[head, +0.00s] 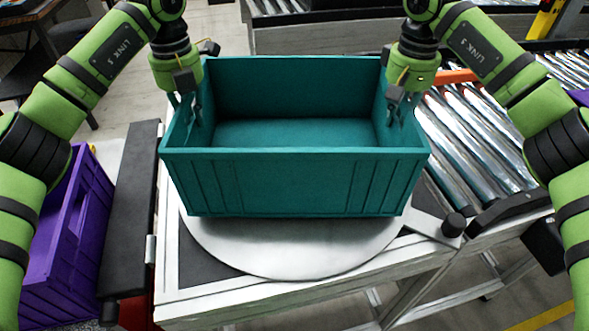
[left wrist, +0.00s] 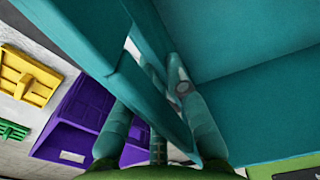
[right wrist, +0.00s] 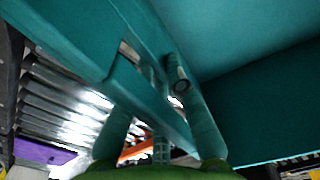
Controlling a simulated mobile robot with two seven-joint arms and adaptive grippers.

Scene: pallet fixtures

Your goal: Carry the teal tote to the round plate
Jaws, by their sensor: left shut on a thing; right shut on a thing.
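The teal tote (head: 292,185) is open-topped and empty, and it shows upright and level over the round plate (head: 290,261) in the head view. The plate is a pale grey disc whose front part shows below the tote. I cannot tell if the tote touches the plate. My left gripper (head: 190,108) is shut on the tote's left side wall, with a finger on each side of it in the left wrist view (left wrist: 165,105). My right gripper (head: 394,106) is shut on the right side wall, likewise in the right wrist view (right wrist: 165,105). The tote hides the plate's back part.
A roller conveyor (head: 475,140) runs on the right, with another behind the tote. A purple crate (head: 68,240) stands low on the left, beside a dark bar (head: 128,215) at the plate's stand. A black knob (head: 454,225) sits right of the plate.

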